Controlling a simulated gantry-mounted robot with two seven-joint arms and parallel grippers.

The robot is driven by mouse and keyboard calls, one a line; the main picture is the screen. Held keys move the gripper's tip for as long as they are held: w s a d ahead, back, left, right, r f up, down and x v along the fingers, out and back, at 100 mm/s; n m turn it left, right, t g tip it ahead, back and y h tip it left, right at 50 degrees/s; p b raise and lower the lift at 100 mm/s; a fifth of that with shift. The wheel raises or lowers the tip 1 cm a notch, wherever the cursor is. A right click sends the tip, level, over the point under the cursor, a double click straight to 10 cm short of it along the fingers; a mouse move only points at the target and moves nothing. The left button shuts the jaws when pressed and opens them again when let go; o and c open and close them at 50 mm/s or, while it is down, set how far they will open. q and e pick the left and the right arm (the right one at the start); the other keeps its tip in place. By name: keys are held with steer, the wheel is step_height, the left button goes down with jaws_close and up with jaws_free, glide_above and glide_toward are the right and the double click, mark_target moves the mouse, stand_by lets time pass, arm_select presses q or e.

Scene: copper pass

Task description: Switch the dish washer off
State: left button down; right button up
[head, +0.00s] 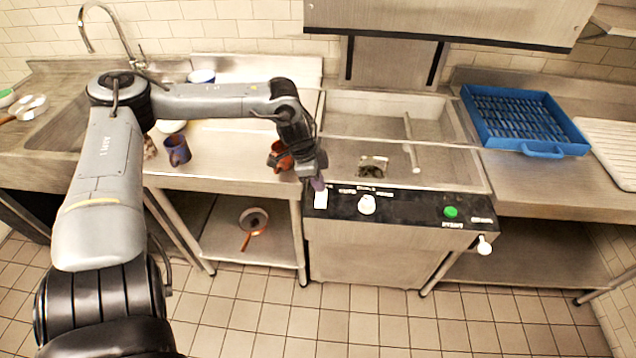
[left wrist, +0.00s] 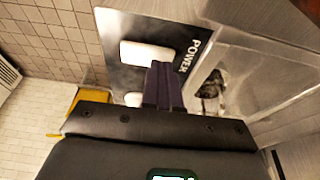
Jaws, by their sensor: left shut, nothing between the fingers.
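The dish washer (head: 365,248) stands in the middle of the head view, a steel box with a black control panel (head: 411,206) on its front top edge. The panel carries a white power switch (head: 321,199) at its left end, a white round knob (head: 367,204) and a green button (head: 450,212). My left gripper (head: 318,183) is shut and empty, just above the power switch. In the left wrist view its dark fingers (left wrist: 163,86) overlap the white switch (left wrist: 147,53) beside the label "POWER". I cannot tell whether they touch it. My right gripper is not in view.
An orange mug (head: 280,157) stands beside my left wrist, and a dark blue mug (head: 178,150) is farther left on the counter. A blue rack (head: 524,118) sits on the right counter. A raised steel hood (head: 450,18) hangs above the dish washer.

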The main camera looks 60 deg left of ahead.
arm_select(q)
steer(key=shift+f, duration=0.45)
steer(key=shift+f, duration=0.1)
steer(key=shift+f+b, duration=0.2)
steer(key=shift+b, duration=0.3)
steer(key=shift+a+r, duration=0.1)
steer(key=shift+s+d+r+p, duration=0.15)
steer(key=shift+d+p, duration=0.1)
steer(key=shift+p, duration=0.15)
steer(key=shift+s+d+r+p, duration=0.15)
steer(key=shift+s+d+p, duration=0.05)
steer(key=shift+d+p, duration=0.3)
